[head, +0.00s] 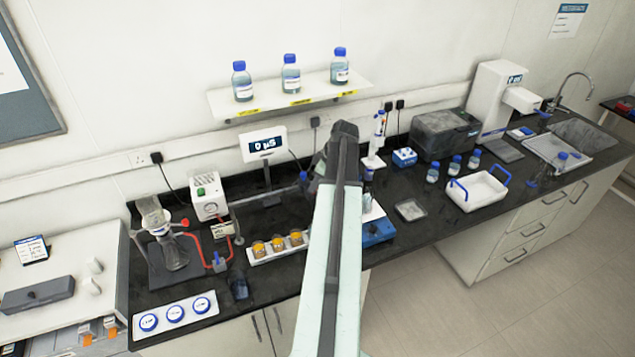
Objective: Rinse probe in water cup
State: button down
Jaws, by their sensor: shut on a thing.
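My arm reaches up the middle of the head view, and its dark end stands over the bench near the meter. My gripper (320,168) is a dark shape just left of the arm, partly hidden by it. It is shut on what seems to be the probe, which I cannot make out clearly. The meter (267,146) reads 0 µS and stands behind and left of the gripper. A small dark blue, see-through cup (239,288), perhaps the water cup, stands near the bench's front edge, left of and apart from the gripper.
A white rack (262,260) holds orange sample cups. A flask stand (172,245) with red tubing, a white pump box (208,196) and a panel of blue-ringed discs (176,318) are left. A blue device (377,231) and a white tray (478,196) are right. A bottle shelf (268,101) hangs above.

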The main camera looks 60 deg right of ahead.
jog(key=c, duration=1.5)
grip_release()
jog(key=shift+o, duration=0.2)
jog(key=shift+r, duration=0.3)
jog(key=p+v, duration=0.5)
jog(key=p, duration=0.1)
jog(key=s+d+b, duration=0.1)
jog(key=s, duration=1.1)
jog(key=shift+d+f, duration=0.3)
jog(key=shift+d, duration=0.05)
jog(key=shift+w, duration=0.1)
